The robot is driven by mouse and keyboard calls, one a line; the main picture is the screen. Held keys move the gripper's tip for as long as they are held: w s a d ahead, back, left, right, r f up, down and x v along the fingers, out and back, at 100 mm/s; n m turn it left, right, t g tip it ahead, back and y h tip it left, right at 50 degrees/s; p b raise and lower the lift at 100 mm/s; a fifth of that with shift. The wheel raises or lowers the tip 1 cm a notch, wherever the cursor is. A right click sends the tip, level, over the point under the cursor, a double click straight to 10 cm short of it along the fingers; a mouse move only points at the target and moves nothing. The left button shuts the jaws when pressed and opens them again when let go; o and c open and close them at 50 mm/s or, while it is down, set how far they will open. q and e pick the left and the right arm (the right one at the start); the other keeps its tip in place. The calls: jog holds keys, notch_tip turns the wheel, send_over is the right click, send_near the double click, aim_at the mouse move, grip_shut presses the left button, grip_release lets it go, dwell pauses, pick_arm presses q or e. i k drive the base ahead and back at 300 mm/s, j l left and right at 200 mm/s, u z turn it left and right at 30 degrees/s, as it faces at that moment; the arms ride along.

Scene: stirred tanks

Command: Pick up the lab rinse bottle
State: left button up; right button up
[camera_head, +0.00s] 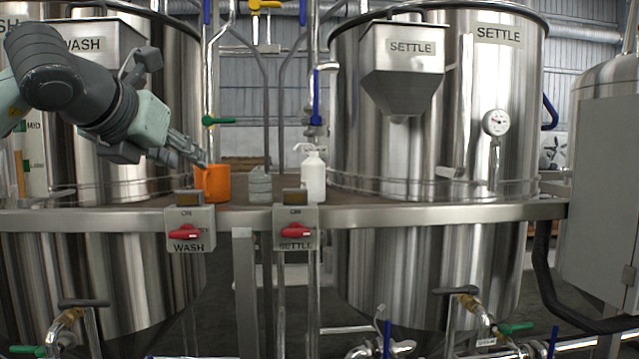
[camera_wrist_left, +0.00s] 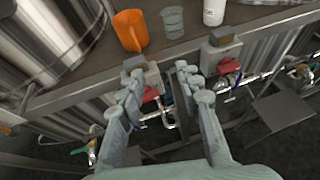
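The lab rinse bottle (camera_head: 313,178) is white with a pump-like top. It stands upright on the metal shelf (camera_head: 400,213), behind the SETTLE switch box, and its lower part shows at the top edge of the left wrist view (camera_wrist_left: 213,12). My left gripper (camera_head: 199,160) comes in from the left and is well to the left of the bottle, overlapping the orange mug in the head view. In the left wrist view the gripper's fingers (camera_wrist_left: 163,95) are spread apart with nothing between them, in front of the shelf edge. My right gripper is not in view.
An orange mug (camera_head: 213,184) and a grey ribbed container (camera_head: 260,185) stand on the shelf left of the bottle. WASH (camera_head: 189,226) and SETTLE (camera_head: 296,227) switch boxes with red knobs sit on its front edge. Large steel tanks (camera_head: 490,100) stand on both sides.

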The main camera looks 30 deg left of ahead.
aim_at(313, 169)
jog(key=i+l+u, duration=0.25)
jog(key=i+l, duration=0.35)
jog(key=i+l+u, duration=0.25)
jog(key=i+l, duration=0.35)
jog(key=l, duration=0.1)
